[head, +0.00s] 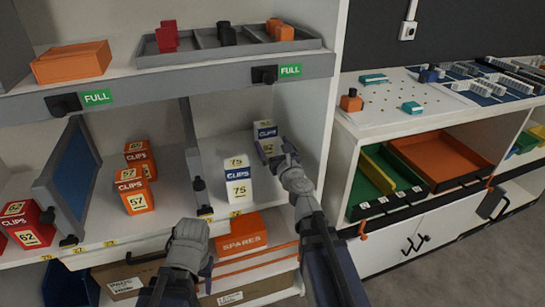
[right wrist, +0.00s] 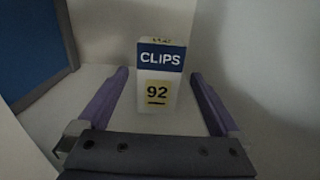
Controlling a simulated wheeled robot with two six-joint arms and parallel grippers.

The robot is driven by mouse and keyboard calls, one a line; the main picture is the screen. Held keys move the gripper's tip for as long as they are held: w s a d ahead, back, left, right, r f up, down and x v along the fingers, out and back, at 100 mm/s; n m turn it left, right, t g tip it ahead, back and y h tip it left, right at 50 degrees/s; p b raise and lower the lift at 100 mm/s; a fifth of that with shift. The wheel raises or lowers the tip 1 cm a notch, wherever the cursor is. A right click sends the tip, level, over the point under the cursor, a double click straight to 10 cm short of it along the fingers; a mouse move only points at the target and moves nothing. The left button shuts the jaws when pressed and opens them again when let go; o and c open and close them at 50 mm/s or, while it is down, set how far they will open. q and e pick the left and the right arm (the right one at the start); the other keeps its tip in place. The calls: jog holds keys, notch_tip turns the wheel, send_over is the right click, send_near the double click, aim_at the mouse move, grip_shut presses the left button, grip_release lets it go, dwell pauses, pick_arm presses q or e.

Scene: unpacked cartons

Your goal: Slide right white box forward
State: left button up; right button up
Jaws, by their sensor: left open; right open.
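The right white box (head: 265,132) has a blue CLIPS band and stands upright at the back right of the middle shelf bay. In the right wrist view, the white box (right wrist: 158,90) shows a yellow 92 label. My right gripper (head: 279,152) is open in front of it, partly hiding it in the head view. The fingers lie to either side of the box in the wrist view, with visible gaps. Another white CLIPS box (head: 238,180), marked 75, stands nearer the shelf's front, to the left. My left gripper (head: 190,230) is open and empty, low in front of the shelf.
A grey divider (head: 196,165) bounds the bay on the left, and a white side panel on the right. Orange CLIPS boxes (head: 134,190) stand left of the divider. An orange SPARES box (head: 240,236) sits below. Bare shelf surrounds the right box.

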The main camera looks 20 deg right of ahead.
aim_at(268, 141)
jog(key=shift+f+b, duration=0.55)
jog(key=shift+f, duration=0.4)
jog(key=shift+w, duration=0.1)
jog(key=shift+w+a, duration=0.1)
jog(key=shift+w, duration=3.75)
jog(key=c, duration=1.4)
